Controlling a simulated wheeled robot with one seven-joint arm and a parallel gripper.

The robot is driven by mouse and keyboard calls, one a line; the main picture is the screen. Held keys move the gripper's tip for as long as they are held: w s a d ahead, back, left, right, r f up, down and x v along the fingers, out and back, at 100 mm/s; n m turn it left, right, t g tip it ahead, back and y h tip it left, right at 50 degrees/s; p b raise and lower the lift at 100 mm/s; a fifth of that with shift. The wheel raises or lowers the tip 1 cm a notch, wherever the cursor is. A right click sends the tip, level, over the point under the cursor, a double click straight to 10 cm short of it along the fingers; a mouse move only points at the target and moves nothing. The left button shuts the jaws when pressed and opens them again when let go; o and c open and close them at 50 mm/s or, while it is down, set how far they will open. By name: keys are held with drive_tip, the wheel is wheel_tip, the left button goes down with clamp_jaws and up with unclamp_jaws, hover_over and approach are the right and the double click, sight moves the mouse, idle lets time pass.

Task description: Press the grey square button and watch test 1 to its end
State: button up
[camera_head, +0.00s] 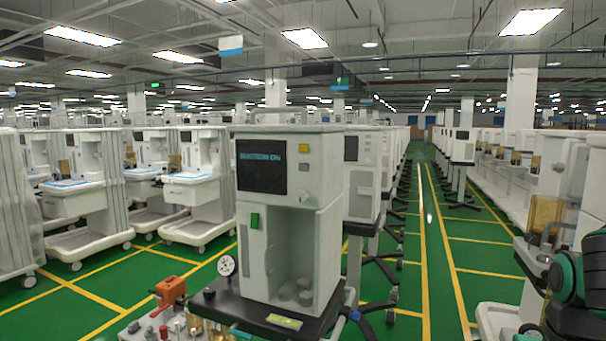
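The nearest anaesthesia cart (318,200) stands upright in the middle of the head view. Its dark screen (262,167) carries a line of blue-green text that seems to read "SUCTION ON". To the right of the screen sit a yellow square button (304,148) and, just below it, a small grey square button (304,167). A green switch (255,220) is on the front below the screen. Part of my arm, dark with green, shows at the right edge, well apart from the cart. My gripper is not in view.
A gauge (226,265), an orange device (171,291) and small fittings stand at the cart's lower left. Rows of carts (196,190) fill the left, and more line the right. A green aisle (428,250) with yellow lines runs clear between them.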

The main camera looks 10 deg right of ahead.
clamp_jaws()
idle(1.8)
